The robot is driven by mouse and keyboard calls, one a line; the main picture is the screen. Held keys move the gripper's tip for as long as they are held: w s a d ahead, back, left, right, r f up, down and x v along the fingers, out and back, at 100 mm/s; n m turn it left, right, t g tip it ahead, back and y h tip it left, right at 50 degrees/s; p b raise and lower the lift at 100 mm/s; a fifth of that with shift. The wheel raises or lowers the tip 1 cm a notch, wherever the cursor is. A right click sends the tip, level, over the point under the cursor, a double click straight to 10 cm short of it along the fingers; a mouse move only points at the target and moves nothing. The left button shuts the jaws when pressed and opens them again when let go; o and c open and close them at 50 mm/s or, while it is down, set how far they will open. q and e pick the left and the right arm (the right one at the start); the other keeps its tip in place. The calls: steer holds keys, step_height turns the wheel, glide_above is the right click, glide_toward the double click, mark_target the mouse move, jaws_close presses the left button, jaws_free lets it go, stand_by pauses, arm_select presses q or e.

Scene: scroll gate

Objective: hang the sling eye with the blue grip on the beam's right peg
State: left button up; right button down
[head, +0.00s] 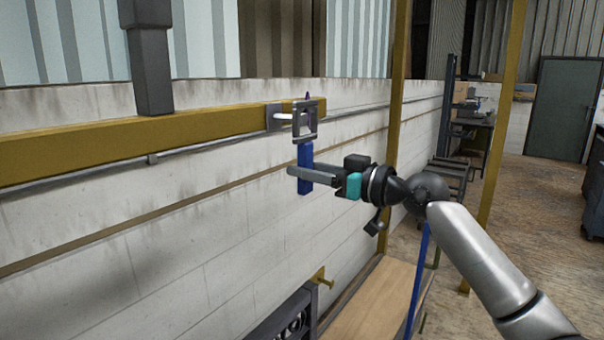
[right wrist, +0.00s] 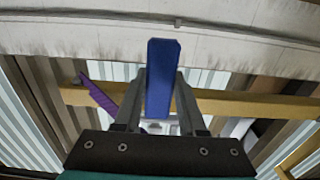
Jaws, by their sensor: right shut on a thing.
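The sling eye (head: 305,122) is a grey square frame with its blue grip (head: 305,160) below it, held upright. My right gripper (head: 302,175) is shut on the blue grip, which also shows between the fingers in the right wrist view (right wrist: 162,80). The yellow beam (head: 120,137) comes in from the left. Its right peg (head: 283,116) is a short pale rod on a grey plate near the beam's right end. The peg's tip meets the eye's left side in the picture; I cannot tell whether it passes through the opening. My left gripper is out of view.
A purple strip (right wrist: 98,97) shows left of the fingers in the right wrist view. A pale wall (head: 180,240) with a thin rail stands behind the beam. Below are a wooden bench top (head: 375,300) and a dark rack with a yellow bracket (head: 322,278). A yellow post (head: 395,100) stands right.

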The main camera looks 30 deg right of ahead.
steer(key=shift+s, duration=0.15)
steer(key=shift+c, duration=2)
jaws_free()
steer(key=b+v, duration=0.4)
steer(key=v, duration=1.1)
steer(key=shift+d, duration=0.1)
